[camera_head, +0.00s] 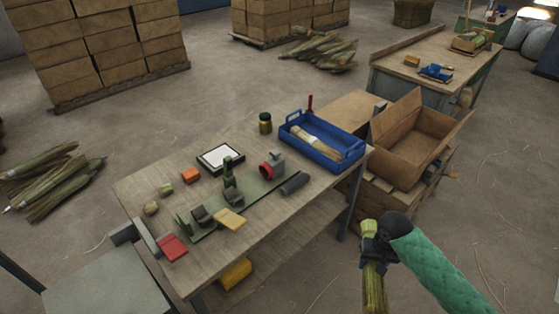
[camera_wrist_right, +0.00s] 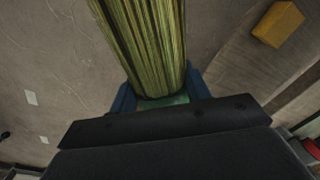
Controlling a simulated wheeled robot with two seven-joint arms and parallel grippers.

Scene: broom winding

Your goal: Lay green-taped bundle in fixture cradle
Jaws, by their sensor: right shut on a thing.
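My right gripper (camera_head: 376,242) is shut on a bundle of green-yellow straw (camera_head: 375,290), to the right of the workbench and clear of it. The straw hangs down from the jaws, and a short end sticks out above. In the right wrist view the bundle (camera_wrist_right: 148,45) runs up from between the blue fingers (camera_wrist_right: 162,92), with a green band visible at the grip. The fixture (camera_head: 256,193) is a long green base on the workbench, with dark cradle blocks (camera_head: 202,215) and a red ring-like part (camera_head: 266,170). No bundle lies in the cradle. My left gripper is out of view.
The workbench (camera_head: 140,190) also holds a blue tray (camera_head: 330,152) with a pale bundle, a jar (camera_head: 265,123), a framed white panel (camera_head: 219,158) and small coloured blocks. An open cardboard box (camera_head: 405,145) stands right of the bench. Floor around my right gripper is clear.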

